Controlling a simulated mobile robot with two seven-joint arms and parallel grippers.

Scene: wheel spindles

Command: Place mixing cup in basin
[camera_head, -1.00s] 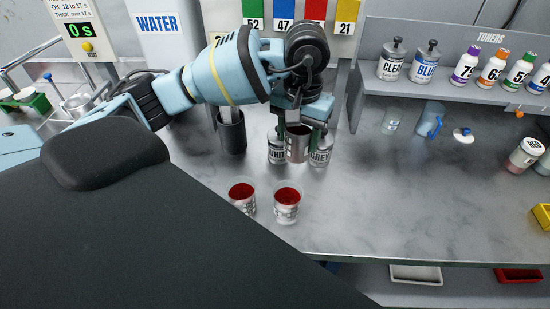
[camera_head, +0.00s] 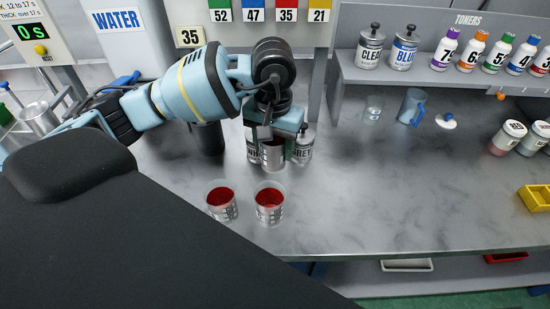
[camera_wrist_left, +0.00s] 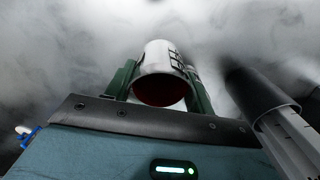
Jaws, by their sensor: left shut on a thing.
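My left gripper (camera_head: 272,148) is shut on a mixing cup (camera_head: 273,156), a silvery cup with dark markings. In the left wrist view the cup (camera_wrist_left: 160,58) sits between the green fingers, its mouth toward the camera and dark red inside. In the head view it is in front of the white and grey cans; whether it touches the counter I cannot tell. Two similar cups with red contents, a left one (camera_head: 222,204) and a right one (camera_head: 269,206), stand nearer the front edge. No basin is clearly visible. My right gripper is out of view.
A dark cylindrical holder (camera_head: 209,139) stands left of the held cup. The grey can (camera_head: 303,147) is close on its right. A blue jug (camera_head: 411,107) and clear cup (camera_head: 373,109) stand farther right. The counter's right middle (camera_head: 400,190) is clear.

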